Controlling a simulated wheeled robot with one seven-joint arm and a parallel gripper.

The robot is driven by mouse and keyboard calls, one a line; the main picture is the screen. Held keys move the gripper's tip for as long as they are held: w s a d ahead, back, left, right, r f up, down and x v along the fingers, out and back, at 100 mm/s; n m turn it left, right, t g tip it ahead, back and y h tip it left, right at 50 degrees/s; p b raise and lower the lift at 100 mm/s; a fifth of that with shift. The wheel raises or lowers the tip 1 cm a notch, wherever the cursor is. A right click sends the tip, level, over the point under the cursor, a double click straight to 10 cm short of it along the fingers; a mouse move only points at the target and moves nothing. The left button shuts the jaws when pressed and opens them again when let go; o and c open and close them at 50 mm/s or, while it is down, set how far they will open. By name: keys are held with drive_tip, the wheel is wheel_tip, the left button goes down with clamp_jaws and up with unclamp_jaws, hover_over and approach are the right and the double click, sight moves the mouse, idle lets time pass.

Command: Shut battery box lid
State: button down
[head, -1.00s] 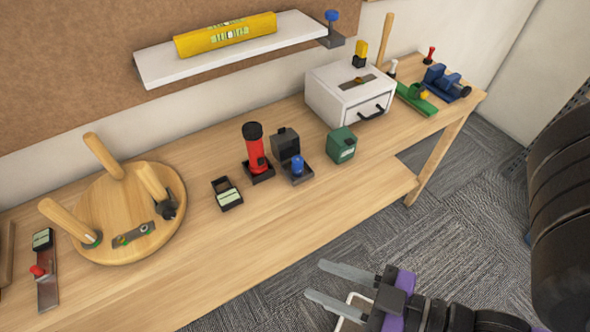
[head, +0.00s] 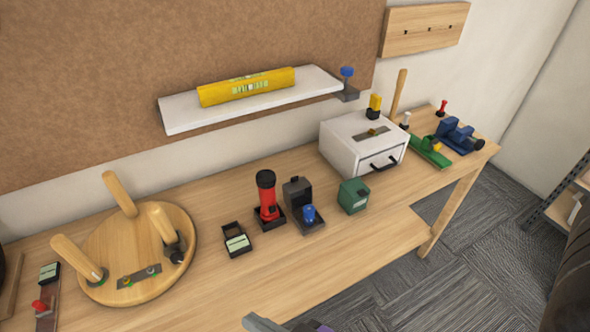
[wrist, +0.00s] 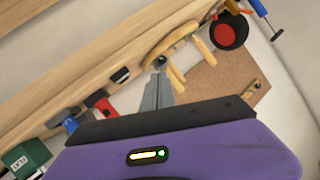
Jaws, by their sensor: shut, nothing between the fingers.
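No part is clearly marked as the battery box. A small black box (head: 236,238) with a pale green-and-white panel sits on the bench; its lid is hard to make out. To its right, a black holder (head: 298,192) with an upright back carries a blue knob (head: 309,213). A green box (head: 354,196) with a pale label stands further right. In the wrist view the small black box (wrist: 120,75) and green box (wrist: 25,157) show beyond my gripper. My gripper (wrist: 157,92) is shut and empty, apart from them; its tip shows at the head view's bottom edge (head: 262,322).
A red flashlight (head: 267,195) stands beside the small black box. An upturned round stool (head: 120,250) lies at left, a white drawer box (head: 350,150) at right. A white shelf (head: 250,100) with a yellow level hangs above. The bench's front strip (head: 290,262) is clear.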

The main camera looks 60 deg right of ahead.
drive_tip(key=w+r+m+y, duration=0.1)
drive_tip(key=w+r+y, duration=0.25)
drive_tip(key=w, duration=1.25)
drive_tip(key=shift+n+g+y, duration=0.55)
drive_tip(key=shift+n+g, duration=0.25)
drive_tip(key=shift+g, duration=0.1)
drive_tip(key=w+d+r, duration=0.2)
drive_tip(key=w, duration=0.1)
drive_tip(key=w+d+r, duration=0.2)
drive_tip(key=w, duration=0.1)
drive_tip(key=w+d+r, duration=0.2)
drive_tip(key=d, duration=0.1)
drive_tip(key=shift+w+r+p, duration=0.1)
drive_tip(key=shift+w+p, duration=0.25)
drive_tip(key=shift+w, duration=0.05)
drive_tip(key=s+d+r+g+h, duration=0.1)
drive_tip(key=s+d+g+h, duration=0.35)
drive_tip(key=d, duration=0.95)
drive_tip(key=s+d+r+g+h, duration=0.1)
drive_tip(key=s+d+g, duration=0.55)
drive_tip(key=d, duration=0.75)
wheel_tip(320, 180, down, 10)
drive_tip(key=w+d, duration=0.1)
drive_tip(key=shift+d+r+m+t+b, duration=0.15)
drive_tip(key=shift+d+m+t+b, duration=0.05)
drive_tip(key=shift+m+t+b, duration=0.15)
